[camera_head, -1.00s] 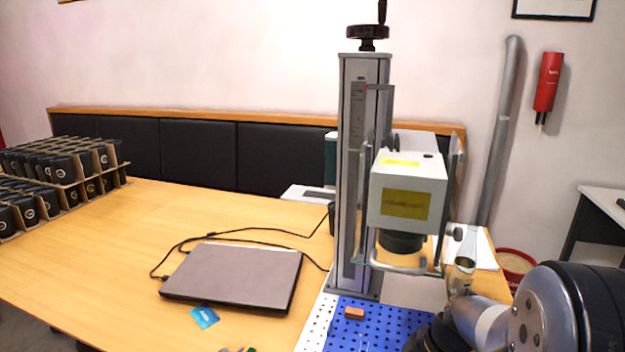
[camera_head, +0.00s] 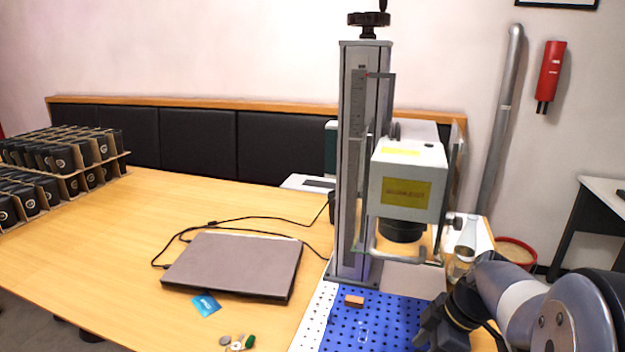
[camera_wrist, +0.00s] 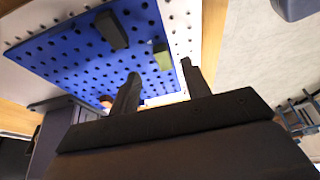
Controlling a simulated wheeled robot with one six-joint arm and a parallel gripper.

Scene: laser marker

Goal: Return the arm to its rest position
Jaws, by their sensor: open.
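My gripper (camera_wrist: 158,88) is open in the wrist view, with two dark fingers apart and nothing seen between them. The blue perforated plate (camera_wrist: 80,58) lies beyond the fingers there. In the head view my arm comes in from the lower right, and my gripper (camera_head: 428,335) is a dark shape over the right side of the blue plate (camera_head: 385,325). The laser marker (camera_head: 408,180) stands behind the plate on a grey column. A small orange-brown block (camera_head: 354,300) rests on the plate near its back left.
A closed laptop (camera_head: 235,265) with cables lies on the wooden table, with a blue card (camera_head: 206,305) and small items (camera_head: 238,343) in front. Trays of black cups (camera_head: 65,160) stand at the far left. A glass vessel (camera_head: 460,265) stands close to my arm.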

